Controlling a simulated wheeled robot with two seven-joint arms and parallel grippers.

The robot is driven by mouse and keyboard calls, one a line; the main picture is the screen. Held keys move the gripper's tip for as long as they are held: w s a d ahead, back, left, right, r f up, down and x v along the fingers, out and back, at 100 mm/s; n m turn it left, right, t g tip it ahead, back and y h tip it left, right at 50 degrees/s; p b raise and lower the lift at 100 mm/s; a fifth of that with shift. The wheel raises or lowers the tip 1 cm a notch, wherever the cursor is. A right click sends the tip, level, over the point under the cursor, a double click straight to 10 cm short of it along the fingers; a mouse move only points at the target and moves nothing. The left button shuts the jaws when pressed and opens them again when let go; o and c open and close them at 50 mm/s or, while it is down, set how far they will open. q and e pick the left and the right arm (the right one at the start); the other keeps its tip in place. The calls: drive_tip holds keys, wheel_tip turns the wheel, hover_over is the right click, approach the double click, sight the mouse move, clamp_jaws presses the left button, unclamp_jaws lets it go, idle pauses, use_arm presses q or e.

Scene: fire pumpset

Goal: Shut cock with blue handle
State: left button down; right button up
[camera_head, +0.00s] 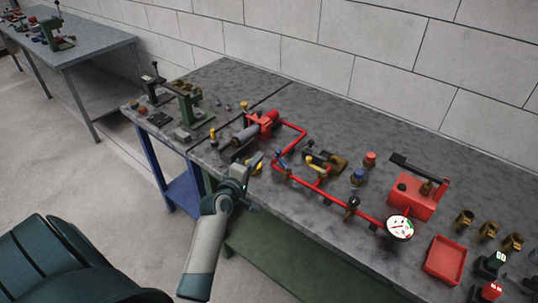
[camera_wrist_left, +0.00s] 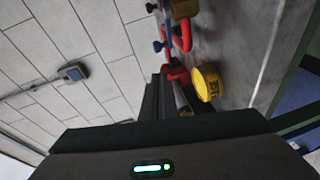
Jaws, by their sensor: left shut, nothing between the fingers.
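The cock with the blue handle (camera_head: 282,156) sits on the red pipework (camera_head: 297,182) on the grey workbench. Small blue parts (camera_wrist_left: 159,46) also show beside red pipe in the left wrist view; I cannot tell whether one is this handle. My left gripper (camera_head: 253,164) is at the near side of the pipework, left of the blue handle and apart from it. Its dark fingers (camera_wrist_left: 162,93) are shut and empty in the left wrist view. A yellow part (camera_wrist_left: 207,83) shows close beside them. My right gripper is not in view.
A grey cylinder with a red end (camera_head: 265,121) lies behind the gripper. A gauge (camera_head: 399,228), red tray (camera_head: 445,260) and red box (camera_head: 412,196) stand to the right. The bench's back strip is clear.

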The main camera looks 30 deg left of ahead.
use_arm(q)
drive_tip(key=w, duration=0.1)
drive_tip(key=w+d+p, duration=0.1)
drive_tip(key=w, duration=0.1)
drive_tip(key=shift+w+d+f, duration=0.1)
drive_tip(key=shift+d+f, duration=0.15)
drive_tip(key=shift+w+d+f, duration=0.2)
drive_tip(key=shift+w+d, duration=0.15)
drive_tip(key=shift+w, duration=0.1)
drive_tip(key=shift+w+a+m+h+b, duration=0.1)
drive_tip(key=shift+w+m+h+b, duration=0.05)
drive_tip(key=shift+m+h+b, duration=0.2)
